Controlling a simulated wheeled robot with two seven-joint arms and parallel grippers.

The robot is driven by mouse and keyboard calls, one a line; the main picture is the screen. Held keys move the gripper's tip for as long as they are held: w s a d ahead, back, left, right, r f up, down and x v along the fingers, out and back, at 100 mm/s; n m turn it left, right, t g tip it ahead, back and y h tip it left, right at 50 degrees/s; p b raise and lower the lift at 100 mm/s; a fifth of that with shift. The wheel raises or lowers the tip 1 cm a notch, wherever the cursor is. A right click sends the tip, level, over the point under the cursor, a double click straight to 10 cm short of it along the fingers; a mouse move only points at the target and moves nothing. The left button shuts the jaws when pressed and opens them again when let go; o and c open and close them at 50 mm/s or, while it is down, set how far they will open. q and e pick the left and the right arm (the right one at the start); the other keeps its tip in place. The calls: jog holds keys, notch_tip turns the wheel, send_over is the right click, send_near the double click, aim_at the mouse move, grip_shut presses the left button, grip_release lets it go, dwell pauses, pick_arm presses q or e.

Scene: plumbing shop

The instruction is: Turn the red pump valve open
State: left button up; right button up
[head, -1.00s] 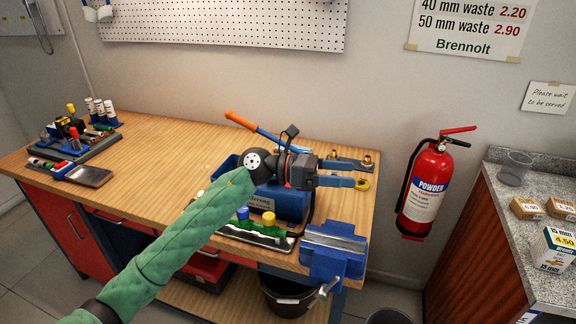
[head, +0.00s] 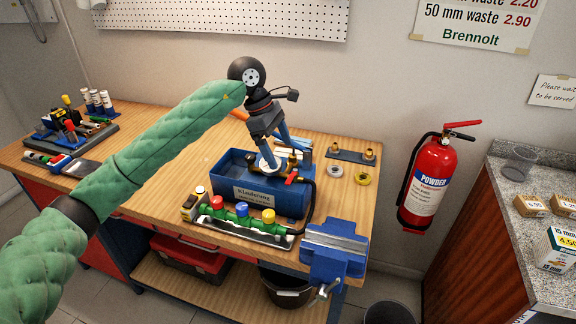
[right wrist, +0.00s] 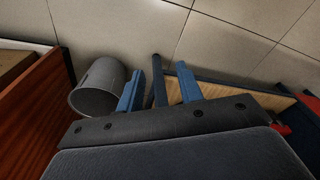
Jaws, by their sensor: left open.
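The red pump valve (head: 292,178) is a small red lever on brass fittings at the right end of the blue tub (head: 254,199) on the bench. My left gripper (head: 286,160) comes down over the tub from above, its two blue fingers apart. The fingertips are near the fittings, just above and left of the red lever. I cannot tell whether they touch anything. Nothing shows held. My right gripper (right wrist: 160,70) shows only in the right wrist view, its two blue fingers apart, with the floor and a grey bin beyond.
A manifold (head: 240,215) with red, blue and yellow knobs lies in front of the tub. A blue vise (head: 333,250) sits at the bench's front right corner. A black hose curves beside the tub. A fire extinguisher (head: 428,183) hangs on the wall. The bench's left middle is clear.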

aim_at(291, 174)
pick_arm(q)
jog(key=p+x, duration=0.2)
jog(key=x, duration=0.4)
jog(key=shift+d+f, duration=0.2)
jog(key=shift+f, duration=0.1)
pick_arm(e)
notch_tip(291, 174, down, 10)
jog(key=s+d, duration=0.1)
jog(key=s, duration=0.1)
jog(key=shift+s+d, duration=0.3)
jog(key=shift+s, duration=0.05)
pick_arm(q)
jog(key=c, duration=1)
